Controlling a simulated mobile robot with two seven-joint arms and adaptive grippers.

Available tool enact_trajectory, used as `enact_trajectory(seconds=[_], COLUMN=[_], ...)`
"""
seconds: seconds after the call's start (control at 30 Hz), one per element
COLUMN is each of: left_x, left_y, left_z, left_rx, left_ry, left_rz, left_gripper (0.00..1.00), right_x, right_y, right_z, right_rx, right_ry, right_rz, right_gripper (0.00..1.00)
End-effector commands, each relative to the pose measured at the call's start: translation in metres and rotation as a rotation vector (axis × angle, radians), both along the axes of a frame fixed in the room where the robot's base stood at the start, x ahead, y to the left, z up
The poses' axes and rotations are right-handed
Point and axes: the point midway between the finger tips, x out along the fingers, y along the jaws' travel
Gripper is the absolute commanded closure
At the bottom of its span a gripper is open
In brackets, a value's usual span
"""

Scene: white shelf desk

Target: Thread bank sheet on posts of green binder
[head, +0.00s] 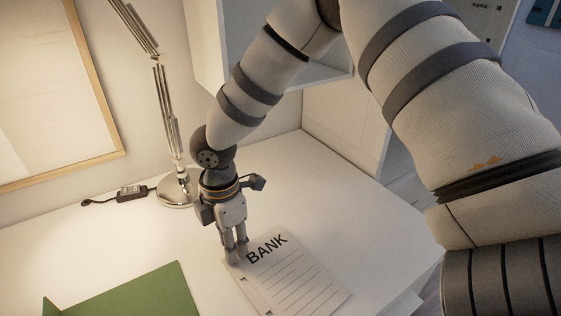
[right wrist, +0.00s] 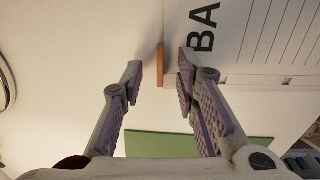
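The bank sheet (head: 300,280) is white with the black heading "BANK" and ruled lines, lying flat on the desk. It also shows at the upper right of the right wrist view (right wrist: 265,40). My right gripper (head: 236,252) points down at the sheet's upper left edge. In the right wrist view its fingers (right wrist: 162,68) are apart, with a thin orange-brown strip (right wrist: 160,65) between the tips and the sheet beside the right finger. The green binder (head: 150,295) is cut off at the lower left; its posts are not visible. My left gripper is out of view.
The white desk (head: 340,190) is clear right of the gripper. A metal lamp (head: 175,190) stands behind the gripper, with a dark switch box and cable (head: 132,193) to its left. A white shelf (head: 335,130) rises at the back.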

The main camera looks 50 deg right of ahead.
Motion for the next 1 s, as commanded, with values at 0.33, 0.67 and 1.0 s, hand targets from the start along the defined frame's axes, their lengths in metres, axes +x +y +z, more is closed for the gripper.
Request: enact_trajectory(seconds=[0.33,0.67,1.0], left_x=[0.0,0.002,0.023], left_y=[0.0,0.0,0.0], left_z=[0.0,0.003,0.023], left_rx=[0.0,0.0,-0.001], left_ry=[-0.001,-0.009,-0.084], left_rz=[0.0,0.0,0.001], left_gripper=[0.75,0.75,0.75], right_x=[0.0,0.001,-0.027], right_y=[0.0,0.0,0.039], right_z=[0.001,0.012,0.096], right_rx=[0.0,0.0,-0.002], right_ry=[-0.001,-0.004,-0.014], right_rz=[0.0,-0.001,0.004], right_gripper=[1.0,1.0,1.0])
